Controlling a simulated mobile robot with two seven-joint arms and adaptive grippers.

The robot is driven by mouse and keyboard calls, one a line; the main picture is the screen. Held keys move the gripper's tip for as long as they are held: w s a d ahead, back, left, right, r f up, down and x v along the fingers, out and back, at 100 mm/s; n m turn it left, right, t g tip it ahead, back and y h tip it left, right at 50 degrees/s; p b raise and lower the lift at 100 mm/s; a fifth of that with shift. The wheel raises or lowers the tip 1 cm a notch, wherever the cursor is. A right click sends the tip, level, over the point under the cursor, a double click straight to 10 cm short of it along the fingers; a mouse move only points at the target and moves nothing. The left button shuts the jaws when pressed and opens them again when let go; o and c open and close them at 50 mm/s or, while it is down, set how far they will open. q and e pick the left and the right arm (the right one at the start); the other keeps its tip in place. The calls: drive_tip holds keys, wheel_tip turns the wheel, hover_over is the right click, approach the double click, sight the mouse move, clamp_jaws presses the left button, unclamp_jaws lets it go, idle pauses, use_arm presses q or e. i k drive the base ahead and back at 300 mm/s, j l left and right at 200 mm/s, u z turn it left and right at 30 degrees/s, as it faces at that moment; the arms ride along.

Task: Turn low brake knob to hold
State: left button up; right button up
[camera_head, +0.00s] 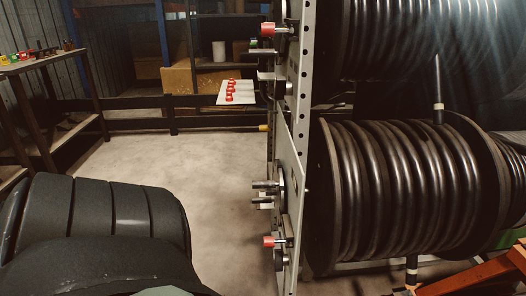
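A low red knob (269,241) sticks out to the left from the lower part of the perforated grey upright frame (289,150). It sits on a metal fitting beside the lower hose reel (405,190), which is wound with black hose. A similar red knob (267,29) sits high on the same frame, beside the upper reel (425,45). Bare metal pins (264,188) stick out between the two red knobs. The setting of the low knob cannot be read from here. Neither of my grippers shows in the head view.
A white panel with red parts (238,92) stands out left of the frame. A workbench (40,63) with small coloured items is at the far left. Shelving with boxes (190,77) is behind. An orange structure (485,276) is at the lower right. The concrete floor left of the frame is clear.

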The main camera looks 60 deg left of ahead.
sight(281, 261)
drive_tip(key=j+u, duration=0.1)
drive_tip(key=u, duration=1.4)
drive_tip(key=j, duration=0.2)
